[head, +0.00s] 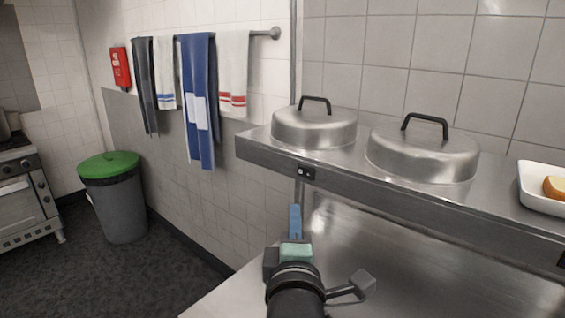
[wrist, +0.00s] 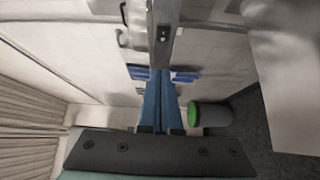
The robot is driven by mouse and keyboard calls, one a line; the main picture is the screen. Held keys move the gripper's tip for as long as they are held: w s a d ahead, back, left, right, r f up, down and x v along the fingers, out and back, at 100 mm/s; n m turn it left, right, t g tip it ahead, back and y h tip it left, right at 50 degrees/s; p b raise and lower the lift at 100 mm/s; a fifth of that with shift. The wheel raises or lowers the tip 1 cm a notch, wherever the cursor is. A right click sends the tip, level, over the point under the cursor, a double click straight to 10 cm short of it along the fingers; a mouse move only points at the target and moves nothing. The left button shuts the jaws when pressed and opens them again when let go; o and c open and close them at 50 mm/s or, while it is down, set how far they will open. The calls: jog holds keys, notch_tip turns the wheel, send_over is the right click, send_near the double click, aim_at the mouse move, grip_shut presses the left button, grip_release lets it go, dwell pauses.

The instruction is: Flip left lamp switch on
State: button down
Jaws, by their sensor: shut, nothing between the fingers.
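A small black switch box (head: 306,172) with light spots sits on the front face of the steel shelf, near its left end. It also shows as a dark plate in the wrist view (wrist: 163,34), on the shelf's edge. It is too small to tell which way the switch is set. My gripper (head: 295,209) has blue fingers and is below the switch box in the head view, apparently apart from it. In the wrist view the fingers (wrist: 161,72) are together and empty, pointing up toward the shelf edge.
The steel shelf (head: 262,152) carries two domed lids (head: 314,128) (head: 422,152) and a white tray (head: 540,200). A steel counter (head: 400,275) lies below it. Open floor lies at left.

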jog(key=shift+w+a+f+n, duration=0.1)
jog(key=shift+a+f+n, duration=0.1)
jog(key=shift+n, duration=0.1)
jog(key=shift+w, duration=0.1)
jog(key=p, duration=0.4)
send_near(305, 174)
jog(key=w+a, duration=0.3)
jog(key=shift+w+d+r+p, duration=0.25)
jog(key=shift+w+d+p, duration=0.25)
jog(key=shift+w+d, duration=0.6)
jog(key=shift+w+d+f, duration=0.1)
jog(key=shift+w+d, duration=0.15)
jog(key=shift+d, duration=0.05)
